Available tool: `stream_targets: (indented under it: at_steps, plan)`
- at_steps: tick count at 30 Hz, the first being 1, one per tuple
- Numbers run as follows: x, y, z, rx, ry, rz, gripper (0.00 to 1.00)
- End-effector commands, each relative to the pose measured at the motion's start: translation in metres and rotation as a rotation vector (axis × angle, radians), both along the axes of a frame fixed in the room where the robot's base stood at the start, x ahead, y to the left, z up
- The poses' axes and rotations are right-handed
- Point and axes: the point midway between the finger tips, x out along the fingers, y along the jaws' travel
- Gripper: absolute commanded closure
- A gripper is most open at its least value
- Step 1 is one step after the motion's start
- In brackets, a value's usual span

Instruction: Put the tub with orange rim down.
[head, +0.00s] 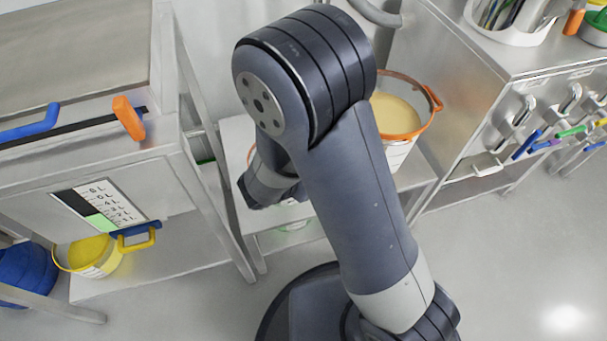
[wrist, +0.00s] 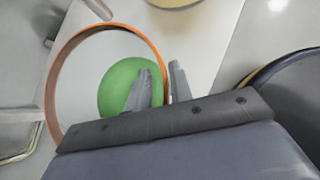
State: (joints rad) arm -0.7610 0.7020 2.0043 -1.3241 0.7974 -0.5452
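In the wrist view a tub with an orange rim (wrist: 58,75) shows from above, pale inside with a round green patch at its bottom. My gripper (wrist: 160,80) straddles its rim, one finger inside and one outside, close against the wall. In the head view my arm hides most of this tub and my gripper; a sliver of orange rim (head: 250,155) shows left of the arm. Whether the tub touches the surface below cannot be told. A second orange-rimmed tub (head: 402,137), holding tan powder, stands to the right behind my arm.
A low steel table (head: 235,135) lies beneath and behind my arm. A steel cabinet (head: 460,100) with hanging tools stands right. At left, a steel bench (head: 90,180) has a yellow tub (head: 95,262) on its lower shelf and a blue vessel (head: 25,272) beside it. Floor is clear at right.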

Motion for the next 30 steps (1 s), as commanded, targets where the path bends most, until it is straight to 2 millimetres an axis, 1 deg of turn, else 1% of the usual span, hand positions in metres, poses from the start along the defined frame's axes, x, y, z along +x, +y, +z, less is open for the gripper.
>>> stream_targets:
  at_steps: [8, 11, 14, 18, 24, 30]
  plan:
    - [0.000, 0.000, 0.001, 0.000, 0.000, 0.000, 0.76]
    - [-0.001, 0.001, 0.006, 0.001, 0.000, 0.001, 0.76]
    - [-0.009, 0.008, 0.018, 0.002, -0.001, 0.004, 0.76]
    - [-0.027, 0.020, 0.041, 0.003, -0.001, 0.006, 0.76]
    - [-0.051, 0.037, 0.070, 0.002, -0.002, 0.004, 0.76]
    - [-0.066, 0.047, 0.085, 0.001, -0.001, 0.003, 0.76]
